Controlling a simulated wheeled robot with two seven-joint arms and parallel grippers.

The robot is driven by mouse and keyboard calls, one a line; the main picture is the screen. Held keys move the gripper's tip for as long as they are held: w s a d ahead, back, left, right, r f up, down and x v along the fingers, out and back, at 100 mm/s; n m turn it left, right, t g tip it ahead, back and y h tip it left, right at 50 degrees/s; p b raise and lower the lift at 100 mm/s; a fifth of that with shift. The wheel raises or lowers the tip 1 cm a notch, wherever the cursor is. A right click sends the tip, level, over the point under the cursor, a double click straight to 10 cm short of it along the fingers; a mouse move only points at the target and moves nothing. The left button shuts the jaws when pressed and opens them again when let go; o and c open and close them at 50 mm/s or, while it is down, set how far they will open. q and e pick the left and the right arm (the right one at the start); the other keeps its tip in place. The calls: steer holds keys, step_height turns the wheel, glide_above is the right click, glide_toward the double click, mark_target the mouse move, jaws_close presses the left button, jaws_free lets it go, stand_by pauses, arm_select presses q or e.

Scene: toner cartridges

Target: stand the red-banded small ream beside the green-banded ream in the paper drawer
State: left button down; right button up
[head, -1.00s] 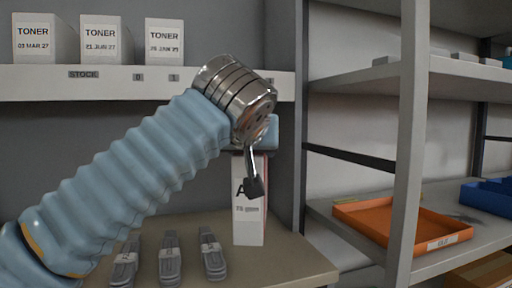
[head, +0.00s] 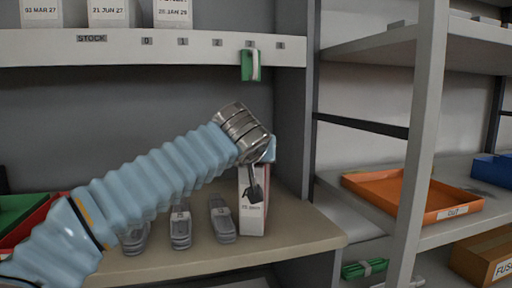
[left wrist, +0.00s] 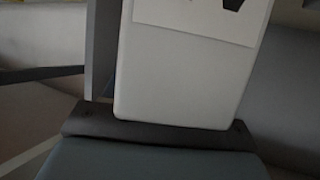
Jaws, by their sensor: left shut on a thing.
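A white ream-like box (head: 252,217) with a printed front label and a pinkish-red right side is in my left gripper (head: 259,184), which is shut on its upper part. It is upright in front of the table's right part; I cannot tell whether its base touches the tabletop. Its white face (left wrist: 185,70) fills the middle of the left wrist view, with part of a large black letter. A green pack with a pale band (head: 365,269) lies low at the right, beyond the table's end. I cannot tell whether it is the green-banded ream. No drawer is clearly visible. My right gripper is out of view.
Several grey items (head: 180,227) lie on the table (head: 290,232) left of the box. A green-and-white item (head: 250,65) is at the stock shelf's edge. An orange tray (head: 412,196) and a blue bin (head: 490,167) are on the right rack, behind a grey post (head: 419,150).

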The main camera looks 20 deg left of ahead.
arm_select(q)
steer(key=shift+r, duration=0.15)
steer(key=shift+c, duration=1.6)
jaws_free()
steer(key=shift+f, duration=0.2)
